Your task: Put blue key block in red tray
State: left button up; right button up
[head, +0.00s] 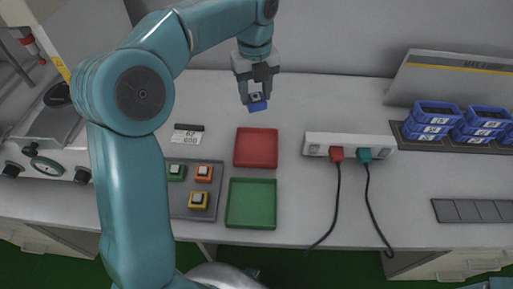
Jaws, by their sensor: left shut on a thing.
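The blue key block (257,105) is held in my left gripper (255,95), whose fingers are shut on it. The gripper points down, with the block at its tips, behind the red tray as seen in the head view. The red tray (256,148) lies flat on the table and looks empty. The block appears apart from the tray, and its exact height above the table is hard to tell. My right gripper does not show.
An empty green tray (251,204) lies in front of the red one. A grey board (208,208) with green, orange and yellow key blocks is to the left. A power strip (318,144) with two plugs is to the right. Blue bins (432,116) stand far right.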

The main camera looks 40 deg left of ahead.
pick_arm(q)
notch_tip(320, 180, down, 18)
jog(key=b, duration=0.3)
jog(key=shift+f, duration=0.15)
jog(key=o, duration=1.1)
jog(key=shift+w, duration=0.1)
notch_tip(320, 180, up, 12)
jog(key=p, duration=0.2)
jog(key=shift+r, duration=0.2)
